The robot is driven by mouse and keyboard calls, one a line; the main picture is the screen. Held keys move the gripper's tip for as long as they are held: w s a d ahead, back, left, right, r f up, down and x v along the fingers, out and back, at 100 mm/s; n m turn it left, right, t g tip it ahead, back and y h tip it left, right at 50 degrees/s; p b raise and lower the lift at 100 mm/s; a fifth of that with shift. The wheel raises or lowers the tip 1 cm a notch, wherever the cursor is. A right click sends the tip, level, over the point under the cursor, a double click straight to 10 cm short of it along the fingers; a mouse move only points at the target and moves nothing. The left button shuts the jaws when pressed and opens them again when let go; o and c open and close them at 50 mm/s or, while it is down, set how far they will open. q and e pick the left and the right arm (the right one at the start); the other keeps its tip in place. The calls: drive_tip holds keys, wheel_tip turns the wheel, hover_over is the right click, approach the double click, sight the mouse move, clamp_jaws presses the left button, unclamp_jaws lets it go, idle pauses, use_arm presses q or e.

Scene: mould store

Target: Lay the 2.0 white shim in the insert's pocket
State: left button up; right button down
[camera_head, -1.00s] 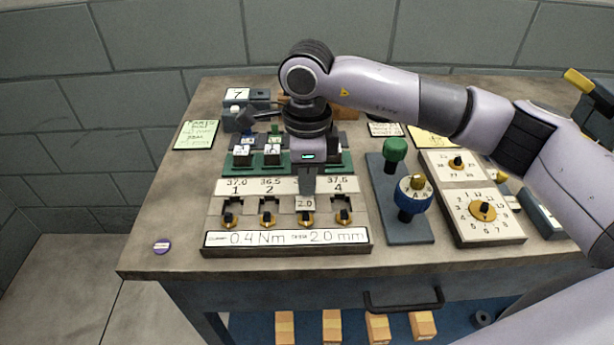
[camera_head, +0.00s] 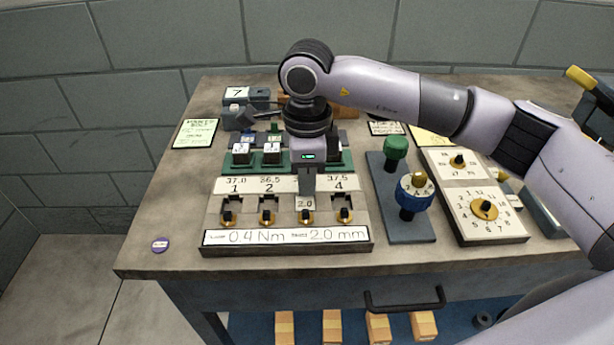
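The small white shim (camera_head: 305,204) marked 2.0 is at the fingertips of my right gripper (camera_head: 307,192), which points straight down and looks shut on it. The shim is at the third place of the numbered fixture (camera_head: 213,222), between places 2 and 4. The gripper hides the third label and most of the pocket there. I cannot tell whether the shim rests in the pocket or hangs just above it. Places 1, 2 and 4 show dark notches, each with a brass and black knob in front. My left gripper is not in view.
A plate on the fixture's front reads 0.4 Nm and 2.0 mm. Behind it, small blocks (camera_head: 272,152) stand on green bases. To the right are a green knob (camera_head: 396,147), a blue dial (camera_head: 412,195) and a dial panel (camera_head: 490,228). The table's left front is mostly clear, with a purple disc (camera_head: 160,245).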

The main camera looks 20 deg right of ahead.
drive_tip(key=shift+f+b, duration=0.45)
drive_tip(key=shift+f, duration=0.1)
drive_tip(key=shift+r, duration=0.3)
idle(0.3)
drive_tip(key=shift+f+b, duration=0.25)
drive_tip(key=shift+b, duration=0.2)
idle(0.6)
drive_tip(key=shift+r, duration=0.25)
idle(0.5)
idle(0.6)
drive_tip(key=shift+f+b, duration=0.3)
drive_tip(key=shift+b, duration=0.2)
drive_tip(key=shift+r, duration=0.3)
idle(0.3)
idle(0.5)
